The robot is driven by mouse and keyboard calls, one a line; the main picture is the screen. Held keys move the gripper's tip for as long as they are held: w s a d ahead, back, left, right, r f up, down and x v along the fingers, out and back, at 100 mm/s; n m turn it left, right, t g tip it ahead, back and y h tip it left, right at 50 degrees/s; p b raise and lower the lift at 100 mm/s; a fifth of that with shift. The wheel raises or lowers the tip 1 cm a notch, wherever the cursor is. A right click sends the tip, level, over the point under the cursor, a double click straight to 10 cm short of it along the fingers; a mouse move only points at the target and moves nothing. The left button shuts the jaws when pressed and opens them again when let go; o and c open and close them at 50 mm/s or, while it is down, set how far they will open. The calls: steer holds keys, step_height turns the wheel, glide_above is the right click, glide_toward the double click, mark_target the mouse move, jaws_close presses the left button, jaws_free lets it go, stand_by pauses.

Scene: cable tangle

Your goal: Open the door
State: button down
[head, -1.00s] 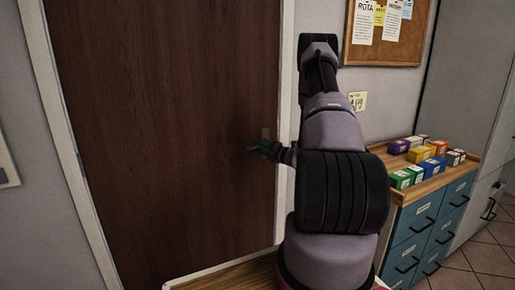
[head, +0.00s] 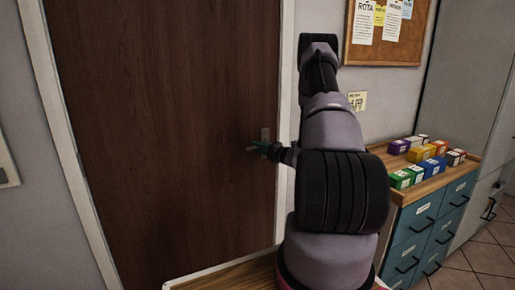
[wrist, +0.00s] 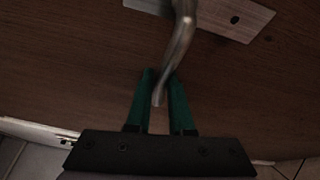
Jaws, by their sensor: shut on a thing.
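The dark brown wooden door (head: 165,130) fills the left and middle of the head view and sits in its pale frame. Its metal handle plate (head: 265,134) is near the right edge. In the wrist view the curved metal lever (wrist: 181,45) comes down from the plate (wrist: 232,17), and its end lies between my gripper's green fingers (wrist: 160,80). My gripper (head: 257,146) is shut on the lever; it is small and dark in the head view, where the lever is mostly hidden. No gap shows clearly at the door's edge.
My arm covers the wall right of the door. A blue drawer cabinet (head: 426,235) with a wooden top and several coloured boxes (head: 421,154) stands at the right. A cork board (head: 400,45) hangs above. A wooden surface (head: 235,278) lies low in front of the door.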

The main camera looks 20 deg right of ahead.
mark_target(260, 155)
steer(key=shift+f, duration=0.1)
stand_by(0.7)
steer(key=shift+d+f+n+g+h, duration=0.3)
steer(key=shift+f+n, duration=0.35)
steer(key=shift+n, duration=0.4)
steer(key=shift+d+f+n+g+h, duration=0.15)
steer(key=shift+f+n+g+h, duration=0.2)
steer(key=shift+f+n, duration=0.55)
steer(key=shift+d+f+n+g+h, duration=0.25)
steer(key=shift+f+n+g+h, duration=0.15)
steer(key=shift+n, duration=0.85)
steer(key=shift+f, duration=0.1)
